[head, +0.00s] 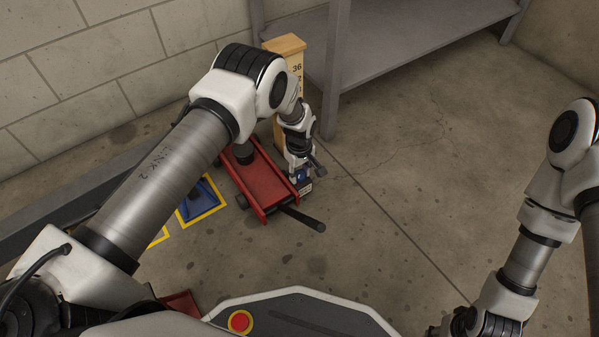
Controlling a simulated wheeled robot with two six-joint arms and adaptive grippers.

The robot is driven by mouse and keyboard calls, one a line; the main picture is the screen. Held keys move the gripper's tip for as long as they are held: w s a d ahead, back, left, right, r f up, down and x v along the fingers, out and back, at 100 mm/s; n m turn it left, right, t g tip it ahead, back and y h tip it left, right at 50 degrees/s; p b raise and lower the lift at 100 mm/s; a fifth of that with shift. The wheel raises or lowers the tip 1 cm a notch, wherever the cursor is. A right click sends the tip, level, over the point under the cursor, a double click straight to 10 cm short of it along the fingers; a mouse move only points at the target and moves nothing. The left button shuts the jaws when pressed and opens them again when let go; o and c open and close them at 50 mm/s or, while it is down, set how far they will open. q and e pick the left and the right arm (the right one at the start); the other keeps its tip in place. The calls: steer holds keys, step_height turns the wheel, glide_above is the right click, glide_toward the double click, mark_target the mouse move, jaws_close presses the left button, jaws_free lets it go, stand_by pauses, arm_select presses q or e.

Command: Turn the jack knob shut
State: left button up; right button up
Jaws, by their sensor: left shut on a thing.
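The red jack (262,183) stands on the concrete floor left of centre, with a black handle bar (303,219) sticking out toward the lower right. My left gripper (302,186) points down at the right side of the jack, near the base of the handle. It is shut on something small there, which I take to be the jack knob. The knob itself is hidden by the fingers, so its turn position cannot be told. My right arm comes in at the right edge, and its gripper fingers are out of the picture.
A wooden post with numbers (288,62) stands behind the jack, close to a grey metal shelf (395,40). A blue pad with a yellow border (200,201) lies left of the jack. The floor to the right is clear.

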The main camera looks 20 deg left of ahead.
arm_select(q)
steer(key=shift+m, duration=0.3)
steer(key=shift+m+p, duration=0.75)
steer(key=shift+m, duration=0.45)
steer(key=m+p, duration=0.1)
steer(key=m, duration=0.4)
steer(key=m+p, duration=0.1)
steer(key=m, duration=0.8)
steer(key=shift+m+p, duration=0.4)
steer(key=o, duration=1.2)
steer(key=shift+c, duration=0.2)
